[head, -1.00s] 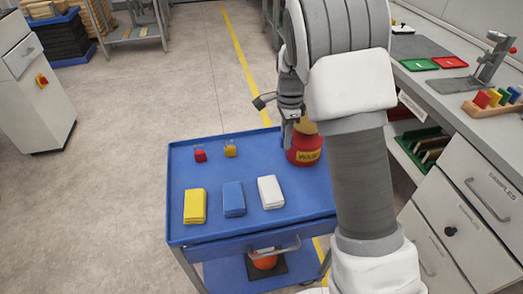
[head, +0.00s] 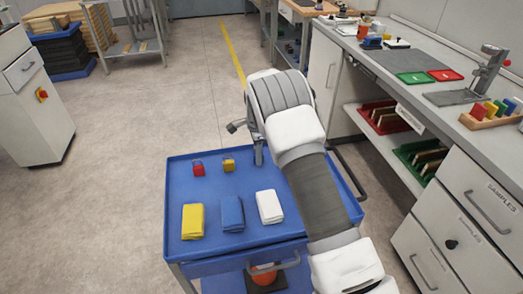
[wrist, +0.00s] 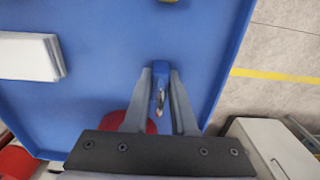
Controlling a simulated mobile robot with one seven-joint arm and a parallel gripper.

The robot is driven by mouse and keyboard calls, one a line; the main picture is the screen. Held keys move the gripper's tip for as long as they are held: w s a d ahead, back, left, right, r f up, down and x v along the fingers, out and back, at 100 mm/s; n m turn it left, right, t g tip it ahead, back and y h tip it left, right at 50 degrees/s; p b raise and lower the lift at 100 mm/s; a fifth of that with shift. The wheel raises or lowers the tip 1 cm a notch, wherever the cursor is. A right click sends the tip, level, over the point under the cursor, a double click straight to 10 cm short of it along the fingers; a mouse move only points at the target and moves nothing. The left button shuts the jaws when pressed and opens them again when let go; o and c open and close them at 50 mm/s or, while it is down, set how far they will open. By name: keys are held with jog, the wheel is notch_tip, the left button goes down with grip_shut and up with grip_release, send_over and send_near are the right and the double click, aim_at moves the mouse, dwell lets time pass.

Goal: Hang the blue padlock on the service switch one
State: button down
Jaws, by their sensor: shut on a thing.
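My gripper (head: 258,155) is over the far right part of the blue cart, pointing down. In the wrist view its fingers (wrist: 160,78) are shut on the blue padlock (wrist: 160,69). The padlock's blue body shows at the fingertips and a metallic part shows between the fingers. In the head view the padlock is too small to make out. A red and yellow rotary switch (head: 41,95) is on the white cabinet (head: 35,125) at the left. No label can be read on it, so I cannot tell if it is service switch one.
On the blue cart (head: 190,253) stand red (head: 198,169) and yellow (head: 229,165) padlocks and folded yellow (head: 193,221), blue (head: 232,213) and white (head: 269,206) cloths. A red container (wrist: 145,120) shows below my gripper. A workbench (head: 455,125) runs along the right. Floor between cart and cabinet is clear.

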jog(key=shift+f, duration=0.45)
jog(key=shift+f, duration=0.25)
jog(key=c, duration=0.7)
grip_release()
jog(key=shift+r, duration=0.1)
